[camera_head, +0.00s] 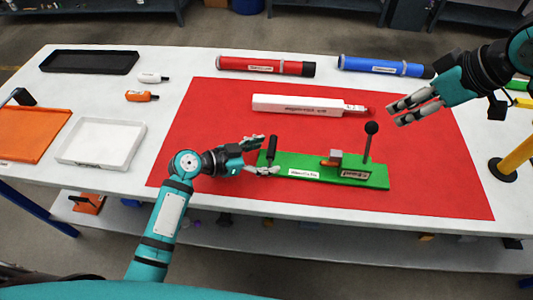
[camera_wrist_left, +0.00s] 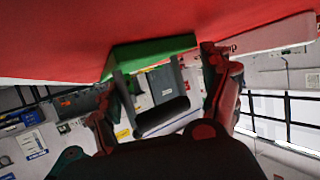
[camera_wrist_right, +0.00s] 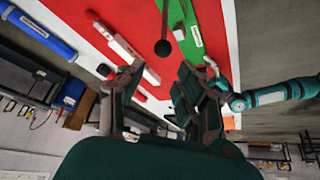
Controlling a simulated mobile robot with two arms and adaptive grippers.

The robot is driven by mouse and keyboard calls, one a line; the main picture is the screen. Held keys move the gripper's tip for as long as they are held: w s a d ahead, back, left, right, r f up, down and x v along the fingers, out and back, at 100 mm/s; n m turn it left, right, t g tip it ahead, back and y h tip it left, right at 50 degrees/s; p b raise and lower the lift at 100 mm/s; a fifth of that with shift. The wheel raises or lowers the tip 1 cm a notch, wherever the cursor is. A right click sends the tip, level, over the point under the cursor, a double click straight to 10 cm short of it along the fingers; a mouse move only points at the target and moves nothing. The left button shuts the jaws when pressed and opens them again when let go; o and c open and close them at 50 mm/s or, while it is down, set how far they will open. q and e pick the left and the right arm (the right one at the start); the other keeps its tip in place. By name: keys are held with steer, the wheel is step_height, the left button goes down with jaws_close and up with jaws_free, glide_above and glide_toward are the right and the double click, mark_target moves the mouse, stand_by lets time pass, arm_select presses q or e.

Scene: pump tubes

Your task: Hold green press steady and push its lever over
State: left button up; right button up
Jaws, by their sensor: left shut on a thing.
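The green press (camera_head: 312,181) lies on the red mat, with a black handle (camera_head: 272,150) at its left end. Its lever (camera_head: 369,145) stands nearly upright with a round black knob near the right end. An orange-and-grey block sits left of the lever. My left gripper (camera_head: 262,157) is shut on the black handle, which also shows between its fingers in the left wrist view (camera_wrist_left: 162,117). My right gripper (camera_head: 393,113) is open and empty, above and right of the lever, apart from it. The knob shows ahead of it in the right wrist view (camera_wrist_right: 163,47).
A white box-shaped tube (camera_head: 300,106) lies behind the press on the red mat (camera_head: 220,115). Red (camera_head: 264,66) and blue (camera_head: 375,64) tubes lie at the back. A yellow post (camera_head: 515,158) stands at the right. Trays, including a white one (camera_head: 103,144), are at left.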

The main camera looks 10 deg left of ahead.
steer(key=c, duration=0.4)
steer(key=shift+w+f, duration=0.1)
steer(key=shift+f, duration=0.1)
jaws_close()
steer(key=w+d+f+n+t+h, duration=0.1)
steer(key=w+d+f+n+t, duration=0.15)
steer(key=f+n+t, duration=0.45)
steer(key=s+a+f+n+t+y, duration=0.2)
steer(key=s+a+n+y, duration=0.3)
steer(key=s+a+n, duration=0.3)
steer(key=s+n+t, duration=0.1)
steer(key=s, duration=0.3)
steer(key=shift+f+n+t, duration=0.2)
steer(key=shift+n+t, duration=0.1)
steer(key=shift+s+a, duration=0.1)
